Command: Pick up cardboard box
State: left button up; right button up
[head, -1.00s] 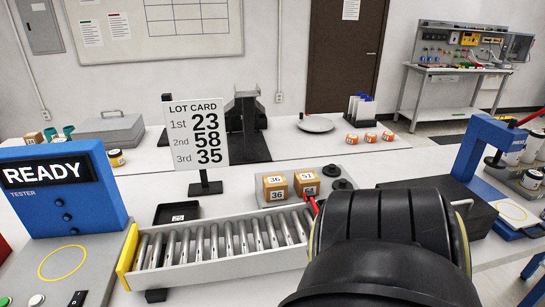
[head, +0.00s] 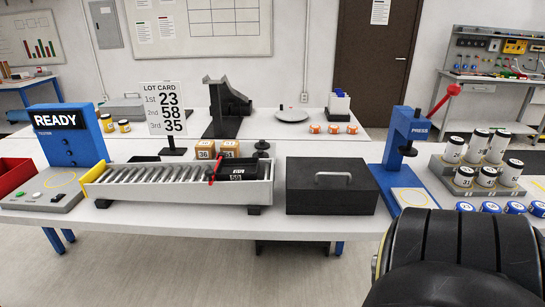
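Two small brown cardboard boxes stand side by side behind the roller conveyor (head: 110,177). The left box (head: 205,150) is labelled 36 and the right box (head: 230,149) carries a label that reads like 51. The conveyor's rear wall hides their lower parts. A black part of my own arm fills the lower right corner. Neither gripper shows, so I cannot see whether they hold anything.
The READY tester (head: 66,140) is at left. The front table edge is mostly clear.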

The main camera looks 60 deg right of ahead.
aim_at(230, 148)
jog(key=k, duration=0.25)
jog(key=z, duration=0.95)
